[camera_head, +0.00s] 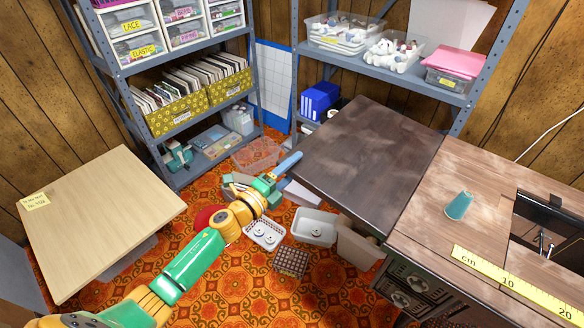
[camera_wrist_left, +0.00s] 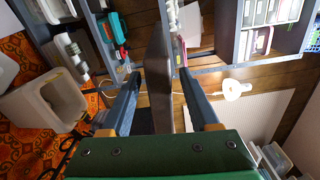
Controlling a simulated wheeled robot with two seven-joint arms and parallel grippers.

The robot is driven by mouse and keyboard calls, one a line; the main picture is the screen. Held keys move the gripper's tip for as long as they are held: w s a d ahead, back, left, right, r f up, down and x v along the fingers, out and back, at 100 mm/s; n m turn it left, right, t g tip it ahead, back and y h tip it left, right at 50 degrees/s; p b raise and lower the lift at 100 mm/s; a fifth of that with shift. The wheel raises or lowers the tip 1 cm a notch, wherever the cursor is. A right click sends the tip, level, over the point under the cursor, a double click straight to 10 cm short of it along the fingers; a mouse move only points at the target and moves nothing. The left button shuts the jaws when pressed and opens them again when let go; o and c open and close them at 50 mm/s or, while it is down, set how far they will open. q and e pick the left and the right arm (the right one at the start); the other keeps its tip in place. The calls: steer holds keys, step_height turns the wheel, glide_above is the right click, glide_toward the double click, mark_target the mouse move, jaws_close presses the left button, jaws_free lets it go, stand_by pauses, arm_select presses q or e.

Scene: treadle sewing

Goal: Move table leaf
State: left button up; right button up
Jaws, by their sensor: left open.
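The dark brown table leaf (camera_head: 365,150) lies flat and raised, level beside the lighter wooden sewing table top (camera_head: 440,215). My left gripper (camera_head: 290,163) is at the leaf's left edge in the head view. In the left wrist view, the leaf (camera_wrist_left: 158,75) shows edge-on as a thin dark slab between my two spread fingers. Gaps show on both sides of it, so the fingers straddle the edge without being closed on it. The leaf's underside is hidden in the head view. My right gripper is not in view.
White bins (camera_head: 314,227) and a small tray (camera_head: 265,235) are on the floor near the leaf. A pale board (camera_head: 100,220) is at left. Shelves (camera_head: 185,60) stand behind.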

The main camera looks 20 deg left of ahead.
arm_select(q)
jaws_close()
stand_by(1.4)
